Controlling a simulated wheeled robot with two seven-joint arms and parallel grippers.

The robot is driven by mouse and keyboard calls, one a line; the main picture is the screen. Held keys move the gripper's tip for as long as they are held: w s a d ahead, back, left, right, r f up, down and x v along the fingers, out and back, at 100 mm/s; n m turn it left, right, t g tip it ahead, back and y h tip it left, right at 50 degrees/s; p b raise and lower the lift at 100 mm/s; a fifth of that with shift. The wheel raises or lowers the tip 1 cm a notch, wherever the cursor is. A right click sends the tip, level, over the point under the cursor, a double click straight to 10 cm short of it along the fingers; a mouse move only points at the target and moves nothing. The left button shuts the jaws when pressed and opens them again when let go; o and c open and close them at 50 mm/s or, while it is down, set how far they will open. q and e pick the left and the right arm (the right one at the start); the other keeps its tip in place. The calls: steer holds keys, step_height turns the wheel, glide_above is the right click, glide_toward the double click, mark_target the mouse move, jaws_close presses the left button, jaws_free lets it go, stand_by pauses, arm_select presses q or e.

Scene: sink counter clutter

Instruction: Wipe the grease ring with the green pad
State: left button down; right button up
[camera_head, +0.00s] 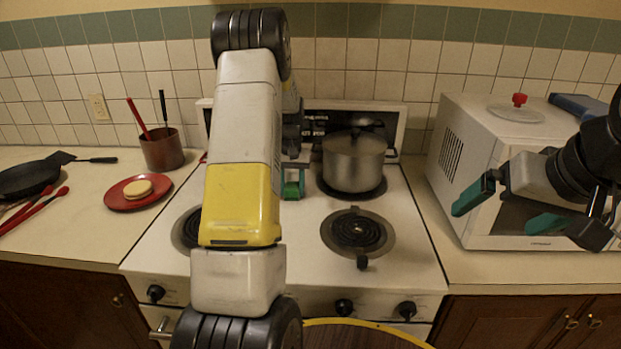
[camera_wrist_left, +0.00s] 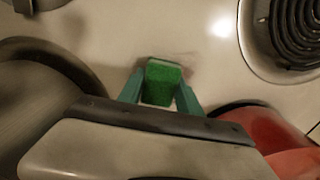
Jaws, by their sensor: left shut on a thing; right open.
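The green pad (camera_wrist_left: 163,80) is held between the two teal fingers of my left gripper (camera_wrist_left: 160,97) in the left wrist view. In the head view my left gripper (camera_head: 293,184) is over the middle of the white stove top, left of the pot, with much of it behind my arm. A faint dark smudge (camera_wrist_left: 184,56) on the stove top shows just beyond the pad; it may be part of the grease ring. Whether the pad touches the surface is hard to tell. My right gripper (camera_head: 510,208) is open and empty in front of the microwave.
A lidded steel pot (camera_head: 353,161) stands on the back right burner. The front right burner (camera_head: 357,231) is bare. A red object (camera_wrist_left: 268,128) is close to the left gripper. The white microwave (camera_head: 470,150) stands right; a red plate (camera_head: 122,197) lies on the left counter.

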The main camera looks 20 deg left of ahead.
mark_target(290, 206)
arm_select(q)
steer(key=shift+s+d+r, duration=0.1)
steer(key=shift+s+d, duration=0.15)
steer(key=shift+s, duration=0.7)
steer(key=shift+s+d+f, duration=0.1)
steer(key=shift+s+d, duration=0.15)
steer(key=shift+s, duration=0.6)
steer(key=shift+s+d+f, duration=0.1)
steer(key=shift+s+d, duration=0.1)
steer(key=shift+s, duration=0.65)
steer(key=shift+s+a, duration=0.25)
steer(key=shift+a, duration=0.65)
steer(key=shift+w+a, duration=0.45)
steer(key=shift+w, duration=1.3)
steer(key=shift+w+a, duration=0.5)
steer(key=shift+w, duration=1.2)
steer(key=shift+w+a, duration=0.45)
steer(key=shift+w, duration=1.3)
steer(key=shift+r, duration=0.2)
steer(key=shift+r, duration=2.9)
